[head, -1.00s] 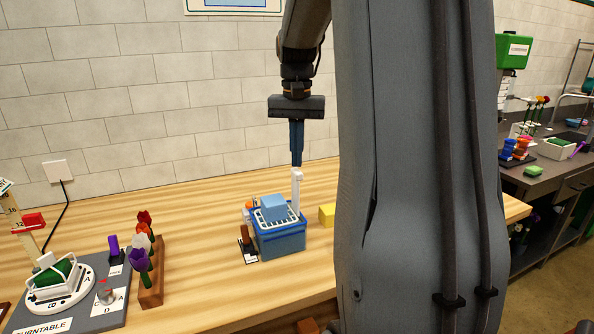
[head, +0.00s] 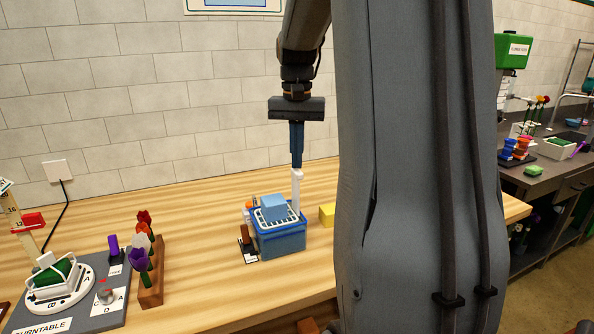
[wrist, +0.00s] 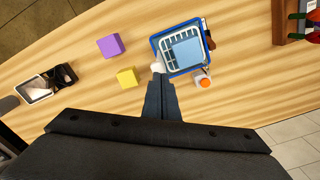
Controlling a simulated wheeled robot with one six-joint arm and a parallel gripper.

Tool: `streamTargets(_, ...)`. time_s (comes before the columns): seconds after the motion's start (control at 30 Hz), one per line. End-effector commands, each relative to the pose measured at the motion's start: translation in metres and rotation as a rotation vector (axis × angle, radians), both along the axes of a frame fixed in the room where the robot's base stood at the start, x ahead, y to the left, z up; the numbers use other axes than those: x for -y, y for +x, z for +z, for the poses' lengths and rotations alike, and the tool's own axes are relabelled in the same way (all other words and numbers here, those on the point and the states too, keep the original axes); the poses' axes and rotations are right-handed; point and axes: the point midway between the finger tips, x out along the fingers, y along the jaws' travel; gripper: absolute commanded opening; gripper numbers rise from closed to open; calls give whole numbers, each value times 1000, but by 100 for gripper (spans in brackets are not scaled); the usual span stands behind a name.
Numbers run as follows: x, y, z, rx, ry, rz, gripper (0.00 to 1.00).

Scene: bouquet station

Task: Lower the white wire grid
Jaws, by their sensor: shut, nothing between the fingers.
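The white wire grid (wrist: 165,46) lies across the top of a blue box (head: 283,243) on the wooden table, around a light blue block (head: 273,207). A white upright post (head: 296,189) stands at the box's right back side. My gripper (head: 297,166) is shut and empty, pointing down with its fingertips at the top of this post. In the wrist view the fingertips (wrist: 157,77) are beside the post's white top (wrist: 157,67); I cannot tell whether they touch it.
A yellow block (head: 327,214) and a purple block (wrist: 111,46) are near the box. An orange-topped item (wrist: 203,82) is close beside it. A wooden flower rack (head: 151,285) and turntable (head: 60,295) stand at the left.

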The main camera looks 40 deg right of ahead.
Motion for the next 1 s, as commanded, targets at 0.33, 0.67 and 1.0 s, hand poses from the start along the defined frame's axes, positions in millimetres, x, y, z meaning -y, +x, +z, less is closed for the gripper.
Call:
streamTargets(0.33,0,0,-12,0,0,0,0)
streamTargets(0.67,0,0,-23,-2,1,0,0)
streamTargets(1.0,0,0,-33,-1,1,0,0)
